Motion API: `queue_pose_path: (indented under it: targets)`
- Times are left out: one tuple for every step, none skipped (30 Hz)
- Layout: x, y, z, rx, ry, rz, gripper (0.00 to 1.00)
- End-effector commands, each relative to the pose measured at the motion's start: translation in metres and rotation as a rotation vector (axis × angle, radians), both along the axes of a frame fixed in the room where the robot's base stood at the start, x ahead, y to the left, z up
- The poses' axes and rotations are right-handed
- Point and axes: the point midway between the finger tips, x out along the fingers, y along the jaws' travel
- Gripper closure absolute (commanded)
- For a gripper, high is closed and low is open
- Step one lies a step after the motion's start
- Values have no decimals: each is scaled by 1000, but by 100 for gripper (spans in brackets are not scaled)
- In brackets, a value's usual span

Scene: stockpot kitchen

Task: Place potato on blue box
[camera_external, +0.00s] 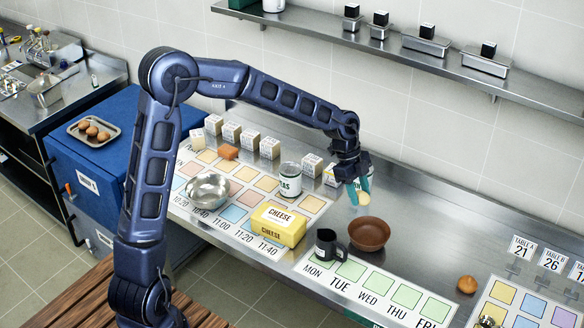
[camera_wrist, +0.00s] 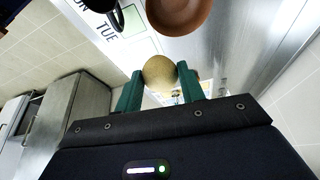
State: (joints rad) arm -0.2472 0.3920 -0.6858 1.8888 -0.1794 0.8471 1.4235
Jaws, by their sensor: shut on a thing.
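My gripper (camera_external: 357,190) is over the steel counter, and its teal fingers are shut on a round, pale brown potato (camera_external: 363,199). In the wrist view the potato (camera_wrist: 159,72) sits between the two fingertips of my gripper (camera_wrist: 160,85). It is held above the counter, near the brown bowl. The blue box (camera_external: 66,152) stands at the left, far from my gripper. A tray (camera_external: 77,138) with several brown, round items lies on top of it.
The brown bowl (camera_external: 369,234) and a black mug (camera_external: 326,246) stand near my gripper. A yellow cheese box (camera_external: 278,225), a white can (camera_external: 290,181), a metal bowl (camera_external: 207,190) and small boxes occupy the counter toward the blue box. Another brown round item (camera_external: 467,284) lies at right.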

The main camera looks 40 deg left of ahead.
Motion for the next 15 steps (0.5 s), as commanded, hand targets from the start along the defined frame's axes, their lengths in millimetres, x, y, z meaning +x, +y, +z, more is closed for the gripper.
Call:
queue_pose_path:
  targets:
    - [16,19,0,-1,0,46,84]
    - [24,30,0,0,0,73,84]
    - [35,44,0,-1,0,106,84]
    - [42,55,0,-1,-1,131,84]
    - [49,65,0,-1,0,157,84]
    - [59,81,0,0,0,191,84]
    - [66,92,1,0,-1,217,84]
    - [73,103,1,0,-1,241,84]
    - [81,119,0,-1,0,274,84]
    - [87,131,0,-1,1,300,84]
    - [93,142,0,-1,0,325,84]
    - [101,158,0,-1,-1,356,84]
    - [106,170,0,-1,0,381,84]
    - [111,182,0,-1,0,406,84]
    - [118,199,0,0,0,438,84]
